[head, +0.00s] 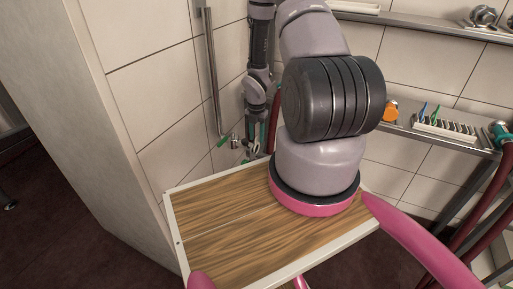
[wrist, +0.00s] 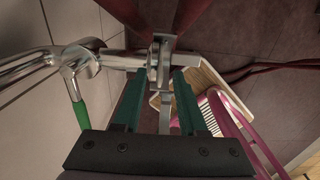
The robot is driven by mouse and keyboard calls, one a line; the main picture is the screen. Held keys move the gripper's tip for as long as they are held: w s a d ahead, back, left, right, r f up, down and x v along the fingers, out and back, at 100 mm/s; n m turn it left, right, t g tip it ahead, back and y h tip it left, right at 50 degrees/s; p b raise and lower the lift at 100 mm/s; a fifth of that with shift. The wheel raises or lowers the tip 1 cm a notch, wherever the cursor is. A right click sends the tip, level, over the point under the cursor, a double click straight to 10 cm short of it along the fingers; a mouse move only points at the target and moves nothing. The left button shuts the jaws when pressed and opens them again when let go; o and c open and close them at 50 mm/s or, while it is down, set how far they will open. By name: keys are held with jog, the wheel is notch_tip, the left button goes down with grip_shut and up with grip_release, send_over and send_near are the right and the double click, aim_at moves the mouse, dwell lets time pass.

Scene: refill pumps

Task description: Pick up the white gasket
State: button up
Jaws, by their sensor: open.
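I cannot make out the white gasket in either view. My gripper (wrist: 158,84) is open, with its two teal fingers apart in the wrist view. A metal pipe fitting with an upright clamp or lever (wrist: 165,95) shows between and just beyond the fingers. I cannot tell whether the fingers touch it. In the head view my gripper (head: 256,140) is small and partly hidden behind my arm, close to the tiled wall and the piping.
A valve with a green handle (wrist: 81,115) is left of the fingers. Red hoses (wrist: 190,14) run above the fitting. A wood-topped, pale-rimmed board (head: 215,250) lies below my arm. A shelf at right holds a white rack (head: 445,130) and an orange item (head: 391,111).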

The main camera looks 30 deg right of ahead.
grip_shut()
dwell(1.4)
